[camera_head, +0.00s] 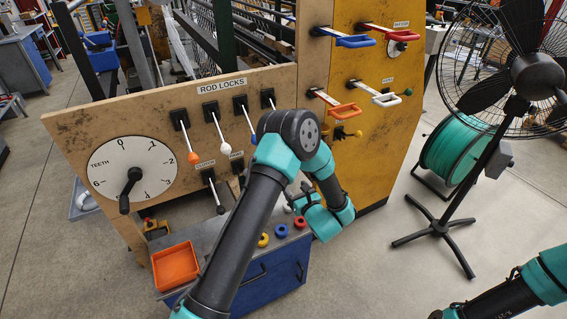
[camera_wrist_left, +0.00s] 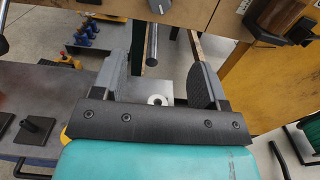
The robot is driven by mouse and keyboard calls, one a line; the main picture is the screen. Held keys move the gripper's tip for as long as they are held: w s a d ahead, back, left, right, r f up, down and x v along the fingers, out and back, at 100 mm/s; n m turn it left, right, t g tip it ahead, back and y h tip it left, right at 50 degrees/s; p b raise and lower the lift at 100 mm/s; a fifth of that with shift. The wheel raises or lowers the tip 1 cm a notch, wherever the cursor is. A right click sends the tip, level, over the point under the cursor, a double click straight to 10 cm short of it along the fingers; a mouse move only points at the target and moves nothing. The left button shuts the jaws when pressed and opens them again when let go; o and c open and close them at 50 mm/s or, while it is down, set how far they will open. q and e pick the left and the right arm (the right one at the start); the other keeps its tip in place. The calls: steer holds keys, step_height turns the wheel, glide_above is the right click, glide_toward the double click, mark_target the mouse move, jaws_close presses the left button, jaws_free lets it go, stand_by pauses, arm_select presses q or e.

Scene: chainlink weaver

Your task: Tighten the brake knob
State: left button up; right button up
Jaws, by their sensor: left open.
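A brake knob cannot be picked out for certain. The small panel label right of the clutch label is partly hidden by my left arm. A small yellow and black knob (camera_head: 341,132) is on the yellow panel, just above my left arm. My left gripper (camera_head: 299,196) is in front of the panel, over the blue cabinet, partly hidden by its own wrist. In the left wrist view its fingers (camera_wrist_left: 157,62) are apart and nothing is held. A grey rod (camera_wrist_left: 151,46) shows between them, and I cannot tell if it touches.
The tooth dial (camera_head: 132,168) and several rod-lock levers (camera_head: 217,128) are on the left panel. Colored handles (camera_head: 351,41) stick out of the yellow panel. A blue cabinet (camera_head: 284,277) holds an orange tray (camera_head: 175,266) and rings.

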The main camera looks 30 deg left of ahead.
arm_select(q)
steer(key=shift+a, duration=0.15)
steer(key=x, duration=1.7)
steer(key=shift+w+a, duration=0.1)
steer(key=shift+w, duration=0.1)
steer(key=c, duration=0.9)
